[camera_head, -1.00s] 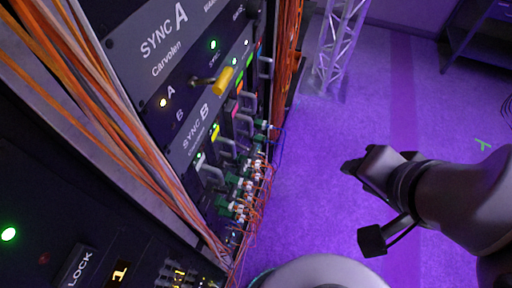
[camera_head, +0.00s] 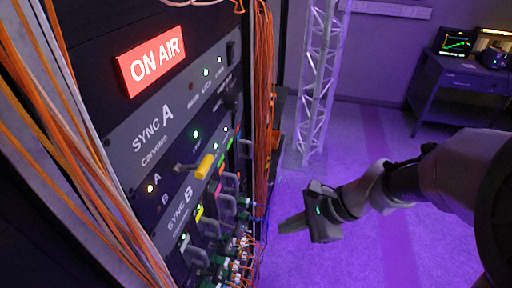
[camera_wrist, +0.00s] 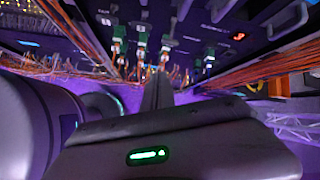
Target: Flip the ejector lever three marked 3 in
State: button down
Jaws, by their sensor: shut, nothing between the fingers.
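A row of ejector levers with grey handles (camera_head: 227,204) runs down the right edge of the rack front, beside coloured tags. I cannot read a 3 on any of them in the head view, so I cannot tell which is lever three. The wrist view shows the rack's lower units upside down or steeply angled, with green and white connectors (camera_wrist: 140,48) and small unreadable labels. My gripper (camera_head: 284,226) is right of the lever row, apart from it, with its fingers pointing left toward the rack. The fingers (camera_wrist: 157,92) are shut and empty.
Orange cables hang along the rack's left side and right edge (camera_head: 263,60). An ON AIR sign (camera_head: 151,61) and a yellow-handled lever (camera_head: 204,166) are on the front. A truss (camera_head: 318,80) stands behind; a desk (camera_head: 465,85) is far right. The purple floor is clear.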

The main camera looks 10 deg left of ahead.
aim_at(230, 227)
notch_tip(230, 227, down, 8)
jog(key=w+a+m+y, duration=0.1)
jog(key=w+a+m, duration=0.1)
jog(key=m, duration=0.2)
jog(key=shift+w+m+y, duration=0.3)
jog(key=shift+w, duration=0.05)
jog(key=shift+f, duration=0.15)
jog(key=s+b+x, duration=0.1)
jog(key=b+x, duration=0.3)
jog(key=x, duration=0.6)
jog(key=r, duration=0.1)
jog(key=a+r, duration=0.1)
jog(key=r, duration=0.1)
jog(key=shift+w+a+r, duration=0.3)
jog(key=shift+w+r, duration=0.1)
jog(key=p, duration=0.2)
jog(key=shift+d+r+h+p, duration=0.1)
jog(key=shift+r+h+p, duration=0.25)
jog(key=shift+r+h, duration=0.05)
